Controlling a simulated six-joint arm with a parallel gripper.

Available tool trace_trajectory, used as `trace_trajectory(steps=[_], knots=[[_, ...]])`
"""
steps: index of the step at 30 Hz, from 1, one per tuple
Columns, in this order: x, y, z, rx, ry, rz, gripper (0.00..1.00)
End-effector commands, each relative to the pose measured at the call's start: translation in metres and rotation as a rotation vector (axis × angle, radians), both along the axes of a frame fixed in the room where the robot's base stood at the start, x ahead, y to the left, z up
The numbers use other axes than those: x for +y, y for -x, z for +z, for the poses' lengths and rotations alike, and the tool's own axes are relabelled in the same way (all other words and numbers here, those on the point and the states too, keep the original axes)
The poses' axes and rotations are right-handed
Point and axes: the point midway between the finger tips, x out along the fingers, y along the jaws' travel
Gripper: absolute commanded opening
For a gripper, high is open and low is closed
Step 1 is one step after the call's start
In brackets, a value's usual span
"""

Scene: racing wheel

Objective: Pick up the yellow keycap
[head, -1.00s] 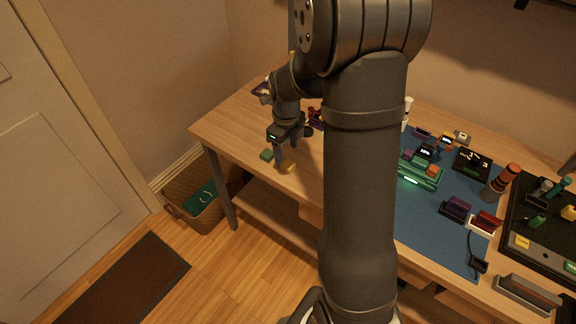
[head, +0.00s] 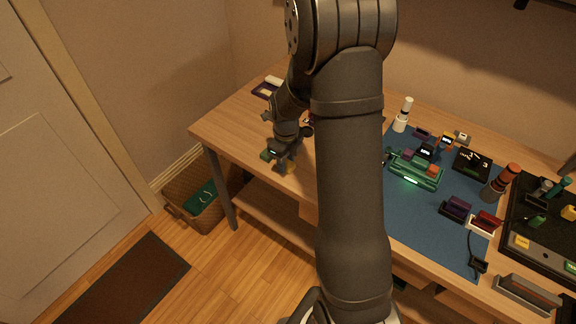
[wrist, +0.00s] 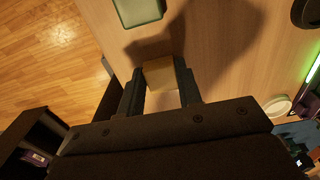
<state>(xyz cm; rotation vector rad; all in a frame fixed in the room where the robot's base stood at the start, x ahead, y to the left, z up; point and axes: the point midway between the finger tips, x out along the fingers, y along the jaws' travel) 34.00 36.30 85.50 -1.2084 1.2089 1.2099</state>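The yellow keycap (wrist: 160,74) lies between the fingertips of my gripper (wrist: 161,88) in the wrist view. Its sides look close to both fingers; I cannot tell whether they press on it. In the head view my gripper (head: 282,162) is low over the left front part of the table, and the yellow keycap (head: 290,168) shows just beside the fingertips, partly hidden. A green keycap (wrist: 138,10) lies on the wood a short way off, at the top of the wrist view.
The table's (head: 240,112) front edge is close to my gripper. A wicker basket (head: 180,205) stands on the floor below. A blue mat (head: 440,235) with several devices and a black tray (head: 545,255) lie to the right.

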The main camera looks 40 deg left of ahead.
Motion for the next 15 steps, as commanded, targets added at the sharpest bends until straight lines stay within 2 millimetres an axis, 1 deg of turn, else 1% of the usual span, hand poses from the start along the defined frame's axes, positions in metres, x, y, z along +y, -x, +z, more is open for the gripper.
trace_trajectory(steps=[1, 2, 3, 11, 15], knots=[[0.0000, 0.0000, 0.0001, 0.000, 0.000, 0.000, 0.19], [0.0000, 0.0000, 0.0001, 0.000, 0.000, 0.000, 0.13], [0.0000, 0.0000, 0.0001, 0.000, 0.000, 0.000, 0.11], [0.0001, -0.0001, 0.0010, 0.000, 0.000, 0.000, 0.11], [0.0003, -0.0003, 0.0078, -0.001, -0.001, 0.000, 0.11]])
